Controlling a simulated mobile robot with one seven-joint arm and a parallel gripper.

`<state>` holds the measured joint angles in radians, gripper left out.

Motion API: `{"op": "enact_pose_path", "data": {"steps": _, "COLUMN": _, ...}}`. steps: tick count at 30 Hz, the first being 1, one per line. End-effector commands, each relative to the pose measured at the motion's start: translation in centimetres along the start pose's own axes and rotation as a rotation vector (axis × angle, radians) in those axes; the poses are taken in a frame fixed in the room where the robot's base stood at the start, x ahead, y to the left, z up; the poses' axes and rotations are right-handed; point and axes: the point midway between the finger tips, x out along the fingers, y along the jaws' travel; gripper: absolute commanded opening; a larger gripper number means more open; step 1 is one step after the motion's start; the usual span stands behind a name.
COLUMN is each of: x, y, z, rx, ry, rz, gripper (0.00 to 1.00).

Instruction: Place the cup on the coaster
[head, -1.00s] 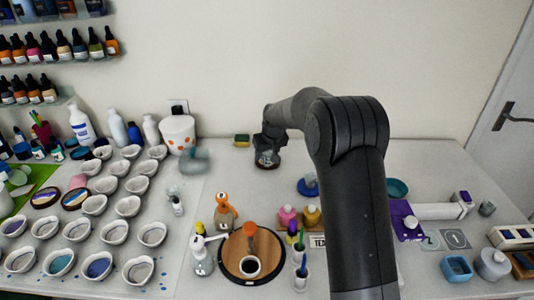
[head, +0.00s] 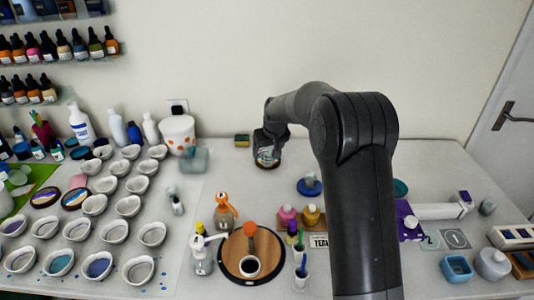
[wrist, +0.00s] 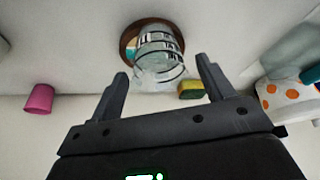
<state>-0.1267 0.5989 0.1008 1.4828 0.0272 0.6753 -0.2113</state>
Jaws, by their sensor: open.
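The clear cup with dark bands (wrist: 158,50) appears to stand upright on the round brown coaster (wrist: 129,40) in the wrist view. The coaster's far rim and part of its coloured face show beside the cup; the rest is hidden behind it. My gripper (wrist: 163,68) is open, its fingers apart on either side of the cup's near end. I cannot tell whether either finger touches the cup. In the head view my gripper (head: 268,144) is over the back of the table, with the cup and coaster (head: 267,162) small and partly hidden below it.
A yellow-green sponge (head: 242,140) lies near the wall, beside the cup. An orange-dotted white pot (head: 178,133) stands further left. A pink object (wrist: 40,98) shows in the wrist view.

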Motion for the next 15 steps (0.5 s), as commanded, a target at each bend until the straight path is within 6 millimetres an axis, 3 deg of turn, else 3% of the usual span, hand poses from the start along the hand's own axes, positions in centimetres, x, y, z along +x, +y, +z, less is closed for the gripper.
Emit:
{"op": "enact_pose_path", "data": {"steps": 9, "x": -6.9, "y": 0.0, "z": 0.0, "rx": -0.001, "ry": 0.003, "rz": 0.0, "gripper": 0.74}}
{"op": "enact_pose_path", "data": {"steps": 15, "x": -9.1, "y": 0.0, "z": 0.0, "rx": 0.0, "ry": 0.001, "rz": 0.0, "gripper": 0.74}}
